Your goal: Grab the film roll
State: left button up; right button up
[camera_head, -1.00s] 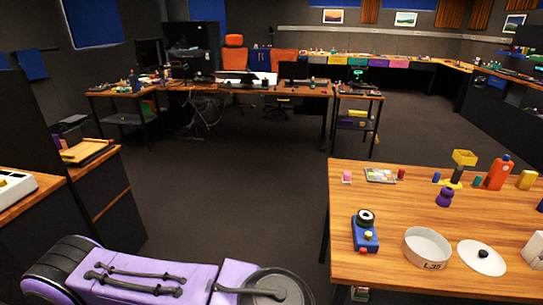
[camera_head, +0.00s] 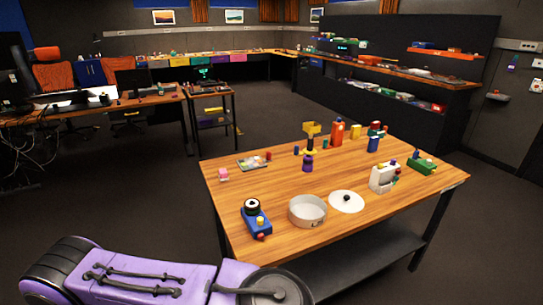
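I cannot tell for sure which thing is the film roll. Several small cylinders stand on the wooden table (camera_head: 227,196), among them a red one (camera_head: 268,156), a blue one (camera_head: 296,150) and a teal one (camera_head: 324,143). All are too small in the head view to make out. Neither of my grippers is in view.
On the table are a blue device with a round black top (camera_head: 256,222), a round white container (camera_head: 307,218), a white lid (camera_head: 345,207), a purple object (camera_head: 308,163), an orange bottle (camera_head: 337,132) and a white block (camera_head: 384,178). Dark floor (camera_head: 150,200) lies open left of the table.

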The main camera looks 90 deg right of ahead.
aim_at(255, 210)
jog(key=z, duration=2.55)
